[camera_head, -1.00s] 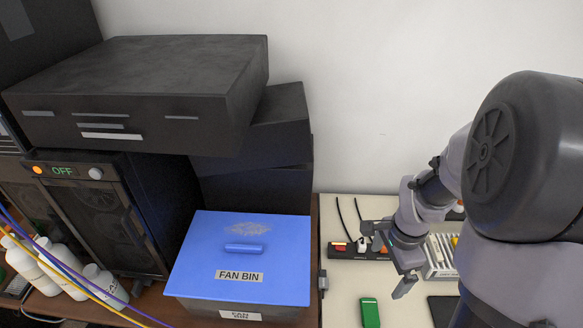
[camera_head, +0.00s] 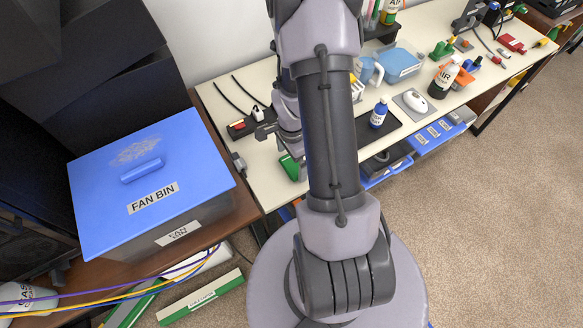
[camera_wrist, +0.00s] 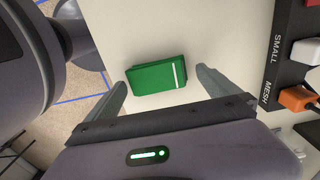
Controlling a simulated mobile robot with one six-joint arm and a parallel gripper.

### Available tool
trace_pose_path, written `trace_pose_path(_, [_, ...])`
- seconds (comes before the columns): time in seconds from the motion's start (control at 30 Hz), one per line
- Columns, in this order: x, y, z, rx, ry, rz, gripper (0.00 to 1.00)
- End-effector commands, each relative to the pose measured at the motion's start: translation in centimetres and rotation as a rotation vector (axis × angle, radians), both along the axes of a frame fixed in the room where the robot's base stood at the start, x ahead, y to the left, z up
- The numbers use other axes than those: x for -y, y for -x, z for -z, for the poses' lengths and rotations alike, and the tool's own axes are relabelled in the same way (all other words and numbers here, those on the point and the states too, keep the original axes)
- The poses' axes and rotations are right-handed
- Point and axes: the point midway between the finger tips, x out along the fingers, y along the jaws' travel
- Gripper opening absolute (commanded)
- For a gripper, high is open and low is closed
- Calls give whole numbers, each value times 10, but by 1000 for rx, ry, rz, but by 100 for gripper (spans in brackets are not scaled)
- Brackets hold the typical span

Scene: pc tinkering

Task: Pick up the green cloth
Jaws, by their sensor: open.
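The green cloth (camera_wrist: 152,79) is a folded green block with a white stripe. It lies on the pale worktop near its edge in the wrist view. In the head view the green cloth (camera_head: 290,167) shows beside my arm, which partly hides it. My gripper (camera_wrist: 161,77) is open and empty, with one finger on either side of the cloth in the wrist view. The gap in height between fingertips and cloth cannot be told.
A dark power strip (camera_wrist: 292,50) with plugs lies right of the cloth in the wrist view. In the head view a blue-lidded fan bin (camera_head: 150,178) stands left. A blue bottle (camera_head: 379,112) and a white mouse (camera_head: 415,101) are on the worktop (camera_head: 222,103) to the right.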

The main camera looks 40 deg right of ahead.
Motion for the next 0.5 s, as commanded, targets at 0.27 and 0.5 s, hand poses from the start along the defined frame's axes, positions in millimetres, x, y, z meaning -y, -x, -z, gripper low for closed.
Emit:
trace_pose_path(0.27, [0, 0, 11, 0, 0, -1, 96])
trace_pose_path(0.5, [0, 0, 11, 0, 0, -1, 49])
